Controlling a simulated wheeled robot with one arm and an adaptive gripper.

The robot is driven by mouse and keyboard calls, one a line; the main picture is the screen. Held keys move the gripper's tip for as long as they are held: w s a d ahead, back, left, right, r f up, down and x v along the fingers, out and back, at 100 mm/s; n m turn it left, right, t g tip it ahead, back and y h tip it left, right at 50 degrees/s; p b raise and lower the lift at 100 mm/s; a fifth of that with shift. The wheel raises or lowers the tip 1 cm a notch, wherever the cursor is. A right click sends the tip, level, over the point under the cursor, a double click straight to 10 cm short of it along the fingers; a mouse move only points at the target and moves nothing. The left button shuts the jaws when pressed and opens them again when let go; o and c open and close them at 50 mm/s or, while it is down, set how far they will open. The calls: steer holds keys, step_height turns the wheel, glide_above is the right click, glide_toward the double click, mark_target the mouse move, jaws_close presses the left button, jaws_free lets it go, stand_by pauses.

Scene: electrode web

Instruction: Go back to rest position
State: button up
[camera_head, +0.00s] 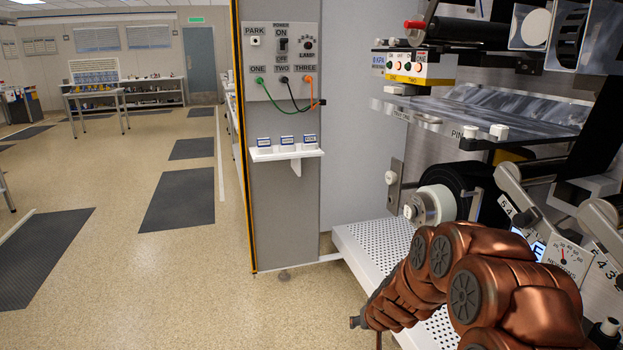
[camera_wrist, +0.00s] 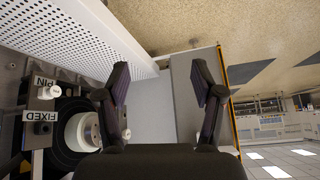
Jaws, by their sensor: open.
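My gripper (camera_wrist: 160,98) is open in the wrist view, with its two dark fingers spread wide and nothing between them. Behind the gap are a grey panel and a pale wall surface. In the head view my copper-coloured arm reaches in from the lower right, over the white perforated shelf (camera_head: 360,240); the gripper fingers are not clear there. The white roll core (camera_head: 431,204) on its black roll (camera_head: 458,180) sits just beyond the arm. The core also shows in the wrist view (camera_wrist: 82,132), left of the left finger.
The machine with its metal plate (camera_head: 500,112) and dial (camera_head: 565,254) fills the right side. A grey panel (camera_head: 283,200) with a switch, coloured cables and a small shelf (camera_head: 285,153) stands in the middle. The floor (camera_head: 130,255) on the left is open, with dark mats.

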steer(key=s+a+r+n+g+y, duration=0.1)
steer(key=s+a+r+g, duration=0.1)
steer(key=s+r, duration=0.5)
steer(key=s+a+r+g+y, duration=0.1)
steer(key=s+a+r+g, duration=0.15)
steer(key=s, duration=0.75)
steer(key=s+d+r+m+g+h, duration=0.1)
steer(key=s+d+r+g, duration=0.2)
steer(key=s, duration=1)
steer(key=s+d+r+g+h, duration=0.2)
steer(key=s+d+r, duration=0.2)
steer(key=s, duration=0.9)
step_height(320, 180, up, 23)
steer(key=s+p, duration=0.2)
steer(key=p, duration=2)
steer(key=shift+d+t, duration=0.4)
steer(key=shift+t, duration=0.05)
